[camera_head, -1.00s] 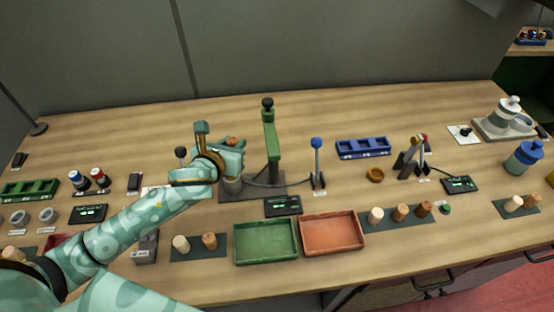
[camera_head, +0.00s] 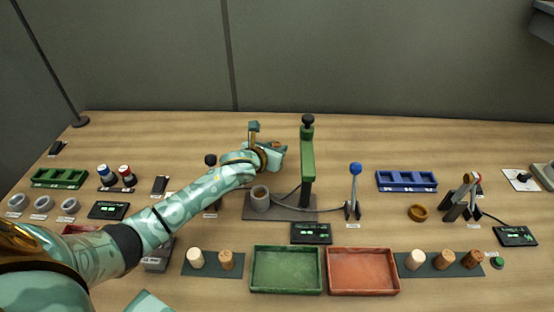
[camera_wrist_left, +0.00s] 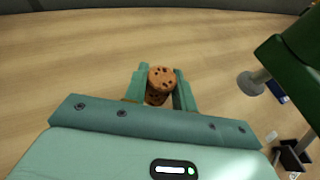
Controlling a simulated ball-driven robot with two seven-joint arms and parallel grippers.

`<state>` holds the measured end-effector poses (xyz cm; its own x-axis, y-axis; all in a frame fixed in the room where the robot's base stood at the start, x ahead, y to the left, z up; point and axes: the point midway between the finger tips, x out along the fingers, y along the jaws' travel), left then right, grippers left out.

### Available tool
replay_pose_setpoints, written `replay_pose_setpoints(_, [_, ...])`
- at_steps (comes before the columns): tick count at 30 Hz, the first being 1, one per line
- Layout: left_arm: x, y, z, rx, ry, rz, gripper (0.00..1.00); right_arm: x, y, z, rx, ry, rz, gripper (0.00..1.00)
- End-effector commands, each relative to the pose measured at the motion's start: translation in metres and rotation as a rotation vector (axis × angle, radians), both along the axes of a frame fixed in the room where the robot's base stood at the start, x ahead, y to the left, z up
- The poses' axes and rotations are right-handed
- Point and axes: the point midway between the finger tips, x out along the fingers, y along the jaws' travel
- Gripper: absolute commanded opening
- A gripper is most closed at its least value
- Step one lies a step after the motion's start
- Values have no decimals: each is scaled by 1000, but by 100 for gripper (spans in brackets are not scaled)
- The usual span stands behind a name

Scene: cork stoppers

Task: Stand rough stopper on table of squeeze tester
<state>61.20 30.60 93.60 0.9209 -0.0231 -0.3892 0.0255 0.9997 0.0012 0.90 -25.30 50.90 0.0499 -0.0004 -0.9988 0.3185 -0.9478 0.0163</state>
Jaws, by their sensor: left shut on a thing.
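My left gripper (camera_head: 277,152) is shut on a brown stopper with dark pits (camera_wrist_left: 160,80). In the left wrist view the stopper sits between the two fingers, its pitted end showing. In the head view, the stopper (camera_head: 276,146) is mostly hidden by the gripper. The squeeze tester has a green column (camera_head: 308,165) with a black knob, on a grey base plate (camera_head: 285,212). A short grey cylinder (camera_head: 260,201) stands on the plate, left of the column. The gripper appears above and behind this cylinder, left of the column. My right gripper is out of view.
A blue-knobbed lever (camera_head: 354,185) stands right of the tester. A green tray (camera_head: 286,290) and a red tray (camera_head: 363,290) lie in front. Stoppers stand on dark mats (camera_head: 213,271) on both sides. Bare wood lies behind the tester.

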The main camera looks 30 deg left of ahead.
Motion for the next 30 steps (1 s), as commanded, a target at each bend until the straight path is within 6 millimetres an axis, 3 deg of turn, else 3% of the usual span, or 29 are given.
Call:
replay_pose_setpoints(9, [7, 2, -39, -3, 2, 0, 6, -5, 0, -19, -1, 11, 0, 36])
replay_pose_setpoints(21, [7, 3, -42, 0, 0, 0, 6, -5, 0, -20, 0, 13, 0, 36])
replay_pose_setpoints(22, [6, 3, -41, -1, 0, 0, 32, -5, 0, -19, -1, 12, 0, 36])
replay_pose_setpoints(24, [6, 3, -41, -1, 0, 0, 48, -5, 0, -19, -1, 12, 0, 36])
replay_pose_setpoints(30, [6, 3, -41, -1, -1, 0, 48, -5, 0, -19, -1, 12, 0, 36])
